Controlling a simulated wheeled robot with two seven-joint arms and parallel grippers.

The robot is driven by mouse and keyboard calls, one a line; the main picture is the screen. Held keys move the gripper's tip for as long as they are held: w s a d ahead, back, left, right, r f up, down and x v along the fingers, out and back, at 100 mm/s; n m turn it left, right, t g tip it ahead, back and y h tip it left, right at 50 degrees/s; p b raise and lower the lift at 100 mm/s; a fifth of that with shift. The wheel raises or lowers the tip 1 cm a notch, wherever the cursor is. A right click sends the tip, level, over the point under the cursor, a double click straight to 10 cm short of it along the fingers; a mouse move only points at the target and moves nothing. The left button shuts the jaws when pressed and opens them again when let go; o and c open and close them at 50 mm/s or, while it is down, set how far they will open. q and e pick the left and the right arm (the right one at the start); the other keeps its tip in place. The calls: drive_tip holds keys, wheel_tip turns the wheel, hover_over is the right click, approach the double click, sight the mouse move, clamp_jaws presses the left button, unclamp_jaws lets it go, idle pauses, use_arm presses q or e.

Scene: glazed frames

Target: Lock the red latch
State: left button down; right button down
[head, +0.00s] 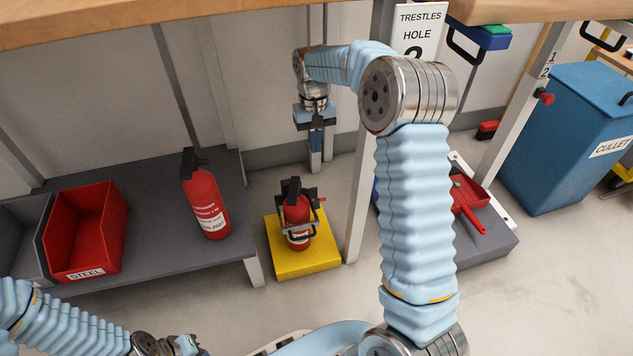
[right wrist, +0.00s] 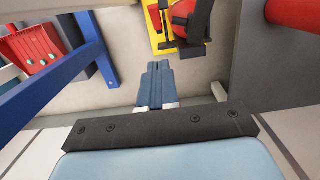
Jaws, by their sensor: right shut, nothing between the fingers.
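A small red lever (head: 322,200), which looks like the red latch, sticks out at the right side of a black bracket (head: 301,228) around a red fire extinguisher (head: 297,212). The extinguisher stands upright on a yellow block (head: 300,262) on the floor. In the right wrist view the lever (right wrist: 156,26) shows beside the extinguisher (right wrist: 183,18) at the top. My right gripper (head: 316,168) points down behind the extinguisher, shut and empty, apart from the lever. Its fingers (right wrist: 156,72) are together in the wrist view. My left gripper (head: 185,346) is partly cut off at the bottom edge; its fingers are unclear.
A second extinguisher (head: 206,200) and a red STEEL bin (head: 85,232) stand on a grey low shelf (head: 160,245) at left. A trestle leg (head: 367,175) rises right of the yellow block. A red dustpan (head: 468,200) and blue CULLET bin (head: 560,140) are further right.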

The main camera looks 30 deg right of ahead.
drive_tip(key=b, duration=0.3)
approach(317, 203)
drive_tip(key=w+d+f, duration=0.2)
drive_tip(key=w+f, duration=0.1)
drive_tip(key=w, duration=0.1)
drive_tip(key=shift+s+f, duration=0.85)
drive_tip(key=shift+f, duration=0.2)
drive_tip(key=shift+s+a+f, duration=0.15)
drive_tip(key=shift+s+f, duration=0.3)
drive_tip(key=shift+s, duration=0.1)
